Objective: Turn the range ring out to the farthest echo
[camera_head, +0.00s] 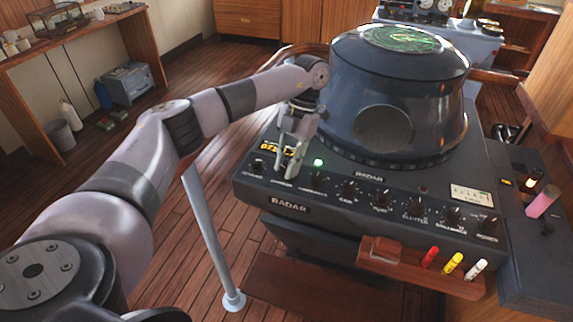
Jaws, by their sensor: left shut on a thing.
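The black radar console (262,195) stands at the centre right, with a row of knobs along its sloping front panel. My left gripper (288,165) points down at the left part of this panel. It is shut on a control knob just right of the leftmost knob (258,163); its fingers mostly hide that knob. The amber digital readout (268,147) is partly covered by the gripper. The radar screen (405,38) on top of the round hood (345,95) shows green traces at a steep slant; ring and echoes are too small to tell apart. My right gripper is out of view.
A green lamp (318,162) glows close right of the gripper, beside more knobs (348,188). A wooden ledge (405,272) with red, yellow and white markers juts out at the front. A pink cylinder (542,202) stands on the right console.

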